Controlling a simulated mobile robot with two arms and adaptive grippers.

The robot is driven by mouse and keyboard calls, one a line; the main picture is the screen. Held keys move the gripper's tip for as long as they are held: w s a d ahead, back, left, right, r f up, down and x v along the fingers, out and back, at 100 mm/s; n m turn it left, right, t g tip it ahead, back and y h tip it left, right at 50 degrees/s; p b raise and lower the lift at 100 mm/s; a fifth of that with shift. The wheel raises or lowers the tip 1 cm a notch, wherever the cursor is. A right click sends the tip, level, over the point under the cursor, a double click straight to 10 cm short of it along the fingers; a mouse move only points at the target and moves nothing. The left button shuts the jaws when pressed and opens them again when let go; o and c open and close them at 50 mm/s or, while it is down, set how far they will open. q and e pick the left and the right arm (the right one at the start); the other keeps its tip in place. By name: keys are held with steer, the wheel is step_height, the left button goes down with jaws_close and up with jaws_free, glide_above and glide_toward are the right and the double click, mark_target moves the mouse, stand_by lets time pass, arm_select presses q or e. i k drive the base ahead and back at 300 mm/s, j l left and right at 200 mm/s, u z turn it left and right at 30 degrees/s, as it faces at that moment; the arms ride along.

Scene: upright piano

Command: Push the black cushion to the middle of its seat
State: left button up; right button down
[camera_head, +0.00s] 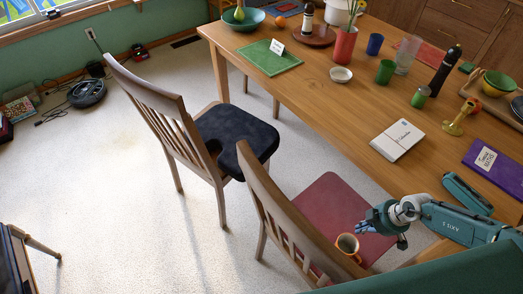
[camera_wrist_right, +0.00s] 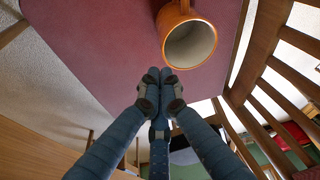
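The black cushion (camera_head: 240,130) lies on the seat of the left wooden chair (camera_head: 150,105). A strip of bare wood seat (camera_head: 207,107) shows at its upper-left edge, and the near chair's backrest covers part of its lower-right side. My right gripper (camera_head: 366,227) is over the red seat of the near chair, beside an orange mug (camera_head: 347,244) and well away from the cushion. In the right wrist view, my right gripper's fingertips (camera_wrist_right: 159,77) meet with nothing between them, just below the mug (camera_wrist_right: 189,38). My left gripper is not in view.
The near chair (camera_head: 285,215) with a red seat (camera_head: 330,200) stands between my right gripper and the cushion. The long wooden table (camera_head: 320,110) carries a book (camera_head: 397,140), cups and bottles. Open carpet (camera_head: 120,200) lies left of the chairs.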

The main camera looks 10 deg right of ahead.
mark_target(221, 126)
steer(key=i+j, duration=0.95)
steer(key=i, duration=0.25)
